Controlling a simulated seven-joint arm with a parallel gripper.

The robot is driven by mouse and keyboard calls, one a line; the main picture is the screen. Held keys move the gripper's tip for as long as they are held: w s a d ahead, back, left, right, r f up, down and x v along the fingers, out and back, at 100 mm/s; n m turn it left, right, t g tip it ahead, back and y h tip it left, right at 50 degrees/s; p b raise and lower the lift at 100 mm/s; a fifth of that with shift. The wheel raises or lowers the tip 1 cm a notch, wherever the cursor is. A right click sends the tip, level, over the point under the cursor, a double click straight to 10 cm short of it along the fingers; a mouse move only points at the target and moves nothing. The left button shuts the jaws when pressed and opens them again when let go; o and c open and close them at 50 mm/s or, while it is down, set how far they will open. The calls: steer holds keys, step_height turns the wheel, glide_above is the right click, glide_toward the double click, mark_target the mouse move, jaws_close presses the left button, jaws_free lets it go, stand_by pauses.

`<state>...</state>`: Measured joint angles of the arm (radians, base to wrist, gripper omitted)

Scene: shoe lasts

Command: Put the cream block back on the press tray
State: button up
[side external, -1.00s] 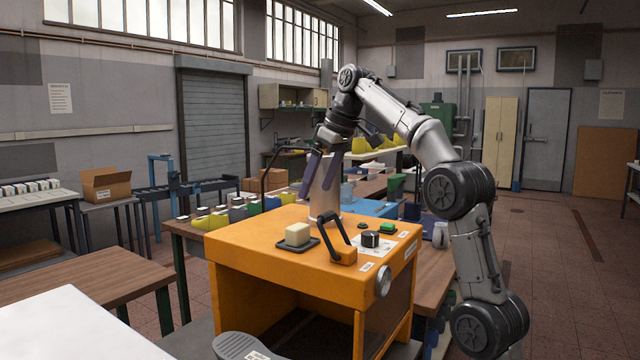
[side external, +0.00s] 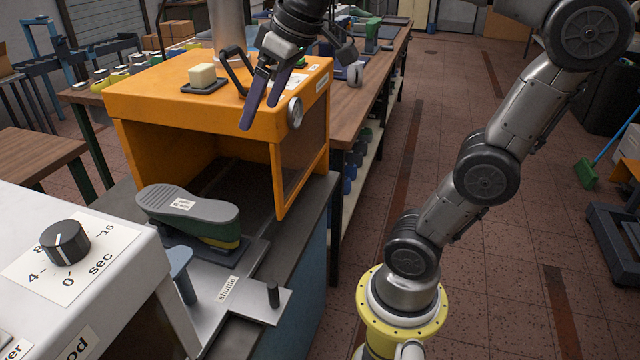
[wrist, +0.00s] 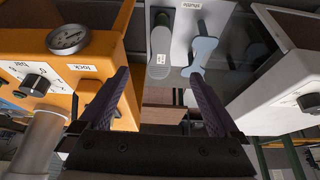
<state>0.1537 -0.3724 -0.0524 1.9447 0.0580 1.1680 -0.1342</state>
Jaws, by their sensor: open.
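The cream block (side external: 202,75) sits upright on a small dark tray (side external: 222,86) on top of the orange press (side external: 140,98). My gripper (side external: 260,115) points down, open and empty, with dark purple fingers. In the side view it appears to the right of the block and apart from it, across the press's front edge. In the wrist view the gripper (wrist: 158,75) has a wide gap between its fingers, with nothing held. The block and the tray do not show in the wrist view.
A black handle (side external: 234,72) stands beside the tray. Below, a grey-soled shoe last (side external: 185,208) rests on the shuttle plate (side external: 232,290). A white machine with a knob (side external: 66,242) stands at the left.

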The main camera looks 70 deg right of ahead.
steer(key=s+a+f, duration=0.3)
steer(key=s+f, duration=0.7)
steer(key=f, duration=0.2)
steer(key=shift+s+f, duration=0.15)
steer(key=shift+f, duration=0.15)
stand_by(0.4)
